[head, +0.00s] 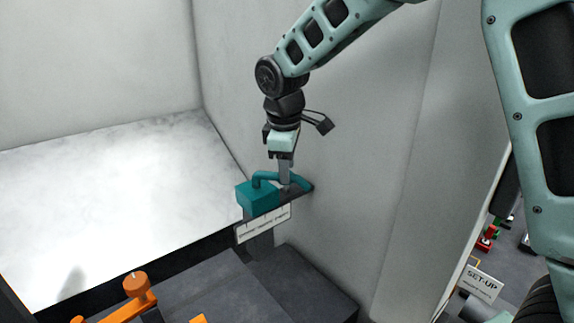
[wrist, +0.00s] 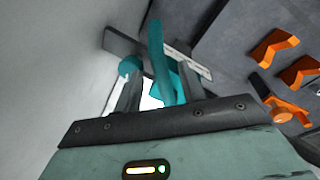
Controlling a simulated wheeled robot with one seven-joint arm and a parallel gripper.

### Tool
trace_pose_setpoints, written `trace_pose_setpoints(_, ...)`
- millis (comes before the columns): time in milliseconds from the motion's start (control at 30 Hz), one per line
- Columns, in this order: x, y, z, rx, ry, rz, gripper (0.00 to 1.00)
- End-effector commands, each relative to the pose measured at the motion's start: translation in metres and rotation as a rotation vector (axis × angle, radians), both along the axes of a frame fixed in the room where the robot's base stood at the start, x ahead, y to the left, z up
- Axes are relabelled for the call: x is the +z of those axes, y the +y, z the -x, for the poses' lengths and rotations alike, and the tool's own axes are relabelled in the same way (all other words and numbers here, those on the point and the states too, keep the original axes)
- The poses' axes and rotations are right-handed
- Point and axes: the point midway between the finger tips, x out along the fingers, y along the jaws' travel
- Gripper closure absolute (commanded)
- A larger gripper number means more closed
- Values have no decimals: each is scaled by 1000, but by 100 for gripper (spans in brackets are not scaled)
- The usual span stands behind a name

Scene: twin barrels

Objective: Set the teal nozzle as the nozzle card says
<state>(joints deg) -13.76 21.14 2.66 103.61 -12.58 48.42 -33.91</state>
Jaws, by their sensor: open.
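The teal nozzle (head: 258,198) is a teal block with a curved tube, on a dark bracket at the wall in the head view. My gripper (head: 285,183) points down at the tube's right part, its fingers open. In the wrist view the teal tube (wrist: 157,55) shows between the two fingers of my gripper (wrist: 160,85); I cannot tell whether they touch it. A white strip (head: 264,224) with small unreadable print is on the bracket's front. A white card headed SET-UP (head: 479,283) stands at lower right; its smaller line is unreadable.
An orange handle (head: 137,285) stands at the lower left, and orange pieces (wrist: 275,47) show at right in the wrist view. Dark steps (head: 200,290) lie below the bracket. The pale wall (head: 350,170) is close behind my gripper. A bright marbled surface (head: 110,200) is clear at left.

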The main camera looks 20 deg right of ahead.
Motion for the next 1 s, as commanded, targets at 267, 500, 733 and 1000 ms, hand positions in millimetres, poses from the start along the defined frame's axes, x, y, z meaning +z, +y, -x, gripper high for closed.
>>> trace_pose_setpoints(267, -15, -1, -2, 0, 0, 0, 59)
trace_pose_setpoints(500, -16, -1, -2, 0, -1, -1, 68)
trace_pose_setpoints(733, -15, -1, -2, 0, -1, -1, 100)
trace_pose_setpoints(1000, -16, 1, 0, -42, -1, 0, 100)
